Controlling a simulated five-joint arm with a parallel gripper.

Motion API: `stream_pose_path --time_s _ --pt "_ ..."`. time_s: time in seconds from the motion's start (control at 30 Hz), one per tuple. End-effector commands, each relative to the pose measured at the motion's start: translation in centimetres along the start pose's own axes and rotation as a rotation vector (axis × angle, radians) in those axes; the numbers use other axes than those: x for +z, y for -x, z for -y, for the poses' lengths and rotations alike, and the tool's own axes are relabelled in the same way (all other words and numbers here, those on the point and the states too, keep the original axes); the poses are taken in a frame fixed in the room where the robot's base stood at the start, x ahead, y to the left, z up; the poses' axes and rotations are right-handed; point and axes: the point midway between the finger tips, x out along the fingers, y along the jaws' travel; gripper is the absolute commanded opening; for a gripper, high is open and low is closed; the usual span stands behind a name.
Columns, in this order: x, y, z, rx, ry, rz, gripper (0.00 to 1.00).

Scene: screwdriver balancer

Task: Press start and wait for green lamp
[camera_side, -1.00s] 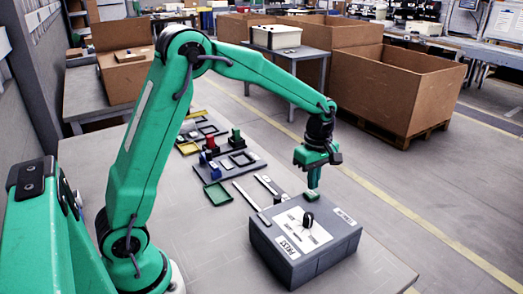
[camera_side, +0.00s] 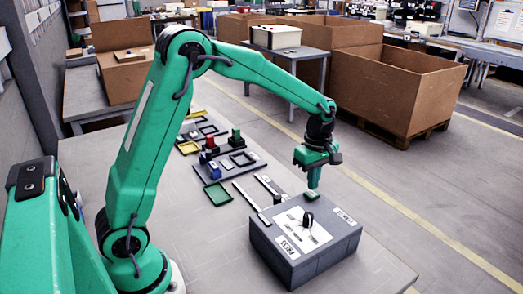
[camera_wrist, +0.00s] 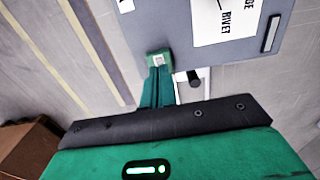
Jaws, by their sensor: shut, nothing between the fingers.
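A grey control box (camera_side: 300,265) stands near the front right of the table, with a white plate and a black knob (camera_side: 308,220) on top. A green button (camera_side: 312,197) sits at the top's back edge. My gripper (camera_side: 313,186) is shut and empty, pointing down with its tips directly over the button. Contact is too small to tell. In the wrist view the shut fingers (camera_wrist: 158,72) end at the green button (camera_wrist: 159,58). I cannot make out a lit lamp on the box. A bright green light (camera_wrist: 147,169) glows on my gripper housing.
Left of the box lie two pale strips (camera_side: 250,200). Behind them, dark fixture plates (camera_side: 238,166) hold small coloured blocks, with a green tray (camera_side: 217,194) beside them. Large cardboard crates (camera_side: 390,90) stand on the floor beyond.

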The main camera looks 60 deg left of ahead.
Motion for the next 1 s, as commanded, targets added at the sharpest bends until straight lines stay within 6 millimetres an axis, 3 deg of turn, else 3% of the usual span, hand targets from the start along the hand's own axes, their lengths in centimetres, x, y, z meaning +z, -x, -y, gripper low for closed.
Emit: stream_pose_path --time_s 1.0 --pt "0.0 -1.1 0.0 -0.001 0.0 0.0 0.0"
